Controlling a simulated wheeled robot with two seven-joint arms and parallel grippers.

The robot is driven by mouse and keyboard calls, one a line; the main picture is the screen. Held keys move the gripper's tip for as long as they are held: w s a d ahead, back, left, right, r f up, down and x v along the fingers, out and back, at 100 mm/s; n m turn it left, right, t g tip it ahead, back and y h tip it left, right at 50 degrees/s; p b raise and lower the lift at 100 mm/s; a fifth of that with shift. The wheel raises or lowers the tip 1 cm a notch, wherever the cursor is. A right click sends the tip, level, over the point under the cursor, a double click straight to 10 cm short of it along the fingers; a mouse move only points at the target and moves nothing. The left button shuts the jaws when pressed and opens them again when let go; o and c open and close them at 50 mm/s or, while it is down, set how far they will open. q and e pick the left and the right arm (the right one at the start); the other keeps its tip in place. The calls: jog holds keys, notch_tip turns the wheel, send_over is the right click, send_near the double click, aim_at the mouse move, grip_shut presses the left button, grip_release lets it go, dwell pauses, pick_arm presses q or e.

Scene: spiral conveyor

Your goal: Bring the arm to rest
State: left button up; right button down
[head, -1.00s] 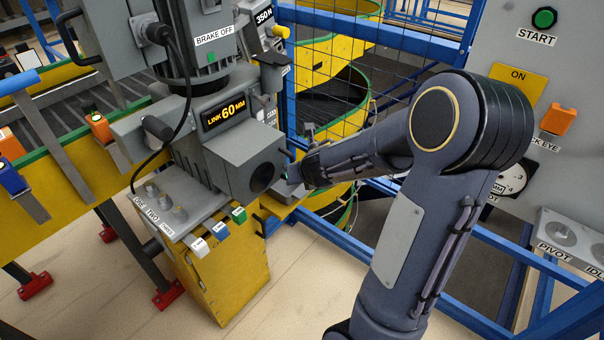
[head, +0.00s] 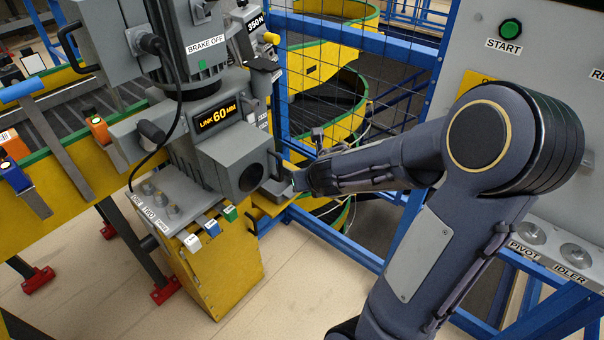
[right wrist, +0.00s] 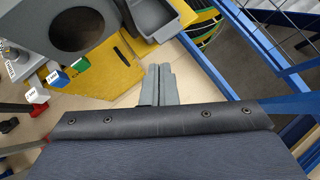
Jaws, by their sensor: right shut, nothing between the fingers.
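My right arm enters from the lower right of the head view and bends at a large elbow. Its gripper (head: 297,181) points left toward the grey machine (head: 235,160) with the "LINK 60 MM" display (head: 216,117). In the right wrist view the two grey fingers (right wrist: 159,84) are together with nothing between them, over the floor beside the yellow machine base (right wrist: 118,68). My left gripper is out of view.
A blue frame with wire mesh (head: 350,60) and a yellow spiral conveyor (head: 335,105) stand behind the arm. A grey panel with a green START button (head: 510,29) is at the right. White, blue and green tabs (head: 212,228) stick out from the machine. Floor in front is clear.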

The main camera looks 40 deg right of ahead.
jog(key=shift+s+r+p, duration=0.9)
jog(key=shift+s+r, duration=0.55)
jog(key=s+a+r+m+g+p, duration=0.1)
jog(key=s+r+m, duration=0.2)
jog(key=m, duration=0.5)
jog(key=s+a+r+m+p, duration=0.2)
jog(key=s+r+m, duration=0.15)
jog(key=m, duration=0.45)
jog(key=s+a+r+m+g+y+p, duration=0.1)
jog(key=s+a+r+m+y, duration=0.1)
jog(key=s+a+m, duration=0.3)
jog(key=s+a+r+m+y+p, duration=0.1)
jog(key=s+a+m+y, duration=0.3)
jog(key=a+m, duration=0.7)
jog(key=shift+s+r+m+g+y, duration=0.4)
jog(key=shift+m+y, duration=0.2)
jog(key=shift+m, duration=0.1)
